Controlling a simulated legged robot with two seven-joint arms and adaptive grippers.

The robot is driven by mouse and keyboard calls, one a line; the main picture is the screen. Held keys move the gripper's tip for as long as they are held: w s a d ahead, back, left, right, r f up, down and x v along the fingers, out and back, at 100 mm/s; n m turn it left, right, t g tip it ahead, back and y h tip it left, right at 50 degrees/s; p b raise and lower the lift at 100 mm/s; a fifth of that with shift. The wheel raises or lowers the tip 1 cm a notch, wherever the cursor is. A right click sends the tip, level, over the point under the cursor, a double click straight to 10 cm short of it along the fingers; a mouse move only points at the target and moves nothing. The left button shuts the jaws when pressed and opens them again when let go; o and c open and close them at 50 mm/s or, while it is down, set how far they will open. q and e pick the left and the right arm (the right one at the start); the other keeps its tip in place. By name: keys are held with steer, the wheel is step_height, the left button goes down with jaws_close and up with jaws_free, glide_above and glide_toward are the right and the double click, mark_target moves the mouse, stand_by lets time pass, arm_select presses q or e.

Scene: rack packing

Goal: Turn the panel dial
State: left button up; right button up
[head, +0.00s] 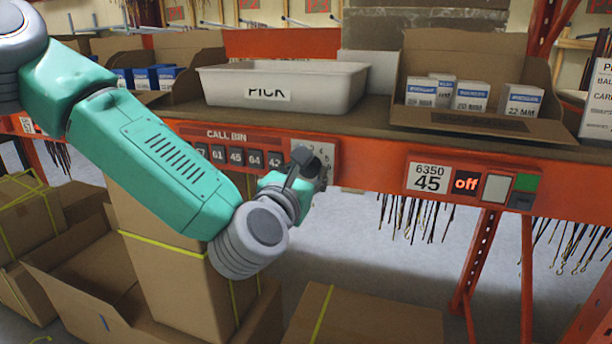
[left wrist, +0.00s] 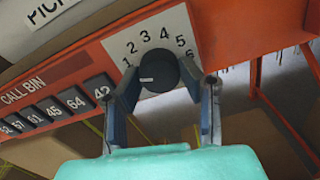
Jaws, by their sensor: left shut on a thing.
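The black round dial (left wrist: 158,71) sits on a white plate (left wrist: 150,42) marked with numbers 1 to 6, at the right end of the red call bin panel. In the left wrist view its light mark points to the left. My left gripper (head: 311,170) reaches the panel from the front in the head view. In the left wrist view its two fingers (left wrist: 163,88) stand on either side of the dial and are shut on it. In the head view the gripper hides most of the dial. My right gripper is in neither view.
The panel's bin buttons (head: 235,157) lie left of the dial. A white PICK tray (head: 284,83) and an open carton of small boxes (head: 480,123) stand on the shelf above. Cardboard boxes (head: 363,317) stand below.

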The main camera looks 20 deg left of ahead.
arm_select(q)
steer(key=m+b, duration=0.1)
steer(key=m, duration=0.1)
steer(key=shift+d+m, duration=0.1)
steer(key=shift+m, duration=0.2)
steer(key=m+b, duration=0.1)
steer(key=m, duration=0.2)
steer(key=shift+m, duration=0.3)
steer(key=m, duration=0.3)
steer(key=shift+m, duration=0.3)
steer(key=m, duration=0.6)
steer(key=shift+m+b, duration=0.3)
steer(key=shift+b, duration=0.05)
steer(key=m, duration=0.5)
steer(key=shift+s+f, duration=0.1)
steer(key=shift+f, duration=0.15)
